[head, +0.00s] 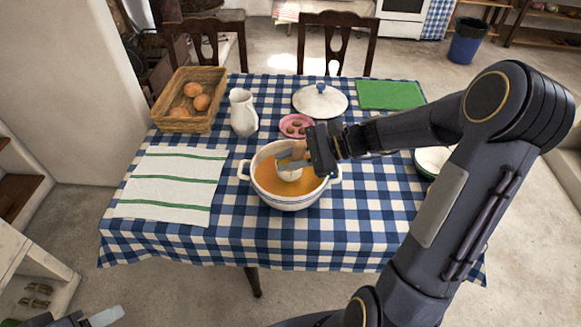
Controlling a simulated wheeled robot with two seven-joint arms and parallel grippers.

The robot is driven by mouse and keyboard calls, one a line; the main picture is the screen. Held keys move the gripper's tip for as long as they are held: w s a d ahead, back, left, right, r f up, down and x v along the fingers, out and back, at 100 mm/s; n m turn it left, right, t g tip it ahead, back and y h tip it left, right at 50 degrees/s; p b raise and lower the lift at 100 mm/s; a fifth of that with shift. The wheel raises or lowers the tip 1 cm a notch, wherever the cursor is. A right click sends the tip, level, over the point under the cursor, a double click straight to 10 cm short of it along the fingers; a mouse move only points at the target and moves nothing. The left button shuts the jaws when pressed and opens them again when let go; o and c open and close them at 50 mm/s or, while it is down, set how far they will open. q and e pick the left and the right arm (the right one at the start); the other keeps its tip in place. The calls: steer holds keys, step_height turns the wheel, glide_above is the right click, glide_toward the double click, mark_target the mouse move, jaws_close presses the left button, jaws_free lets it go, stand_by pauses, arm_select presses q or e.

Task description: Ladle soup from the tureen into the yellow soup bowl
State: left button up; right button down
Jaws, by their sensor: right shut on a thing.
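The white tureen (287,203) with two side handles stands on the table, with orange soup (268,185) in it. My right gripper (308,158) is over the tureen's right rear side, shut on the ladle (289,173). The ladle's pale cup is inside the tureen, at the soup; the gripper hides much of its handle. I cannot make out a yellow soup bowl. A bowl (436,158) with a pale inside and green outer side is at the table's right, partly hidden by my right arm. Part of my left gripper (103,316) shows at the bottom left corner; its opening is unclear.
A white lid (320,100), a pink dish (295,126) and a white pitcher (243,113) stand behind the tureen. The table's front is clear.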

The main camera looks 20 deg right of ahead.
step_height(320, 180, up, 9)
steer(key=p, duration=0.7)
steer(key=shift+f, duration=0.2)
steer(key=shift+s, duration=0.1)
stand_by(0.3)
